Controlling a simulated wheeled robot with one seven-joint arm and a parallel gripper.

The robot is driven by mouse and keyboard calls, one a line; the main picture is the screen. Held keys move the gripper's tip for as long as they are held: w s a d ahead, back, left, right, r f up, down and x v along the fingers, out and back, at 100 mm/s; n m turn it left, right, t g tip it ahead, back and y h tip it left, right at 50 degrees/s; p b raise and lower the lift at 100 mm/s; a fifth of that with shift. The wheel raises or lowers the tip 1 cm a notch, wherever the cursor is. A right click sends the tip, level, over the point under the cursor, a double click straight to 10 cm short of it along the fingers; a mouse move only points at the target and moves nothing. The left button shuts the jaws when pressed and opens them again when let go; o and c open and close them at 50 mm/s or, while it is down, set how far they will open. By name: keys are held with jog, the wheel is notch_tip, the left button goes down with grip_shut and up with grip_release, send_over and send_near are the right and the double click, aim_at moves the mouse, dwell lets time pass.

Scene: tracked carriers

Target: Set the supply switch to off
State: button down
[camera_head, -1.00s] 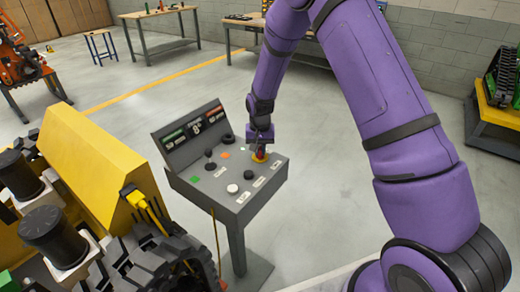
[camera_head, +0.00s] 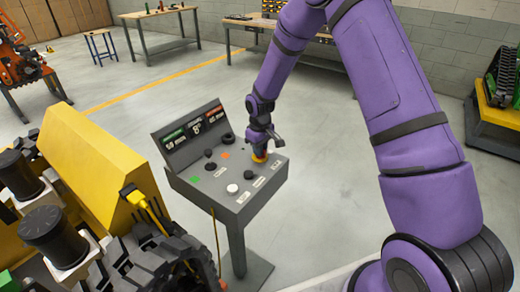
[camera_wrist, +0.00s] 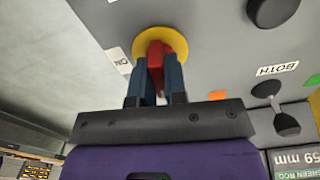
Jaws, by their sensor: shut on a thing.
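The supply switch is a red handle (camera_wrist: 156,56) on a round yellow plate (camera_wrist: 177,38), set in the grey sloped top of a control console (camera_head: 207,180). In the head view the yellow plate (camera_head: 259,158) shows at the console's right rear, and the handle is mostly hidden by my gripper (camera_head: 264,148). In the wrist view the two blue fingers of my gripper (camera_wrist: 157,75) are shut on the red handle, one on each side.
A black lever (camera_wrist: 285,122) and a black knob (camera_wrist: 270,12) stand near the switch. A white button (camera_head: 232,188) sits toward the console's front. A yellow machine (camera_head: 95,155) with tracks stands close on the left. Open floor lies behind the console.

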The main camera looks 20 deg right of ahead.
jog(key=shift+n, duration=0.6)
jog(key=c, duration=1.2)
grip_release()
jog(key=shift+o, duration=0.2)
notch_tip(320, 180, up, 11)
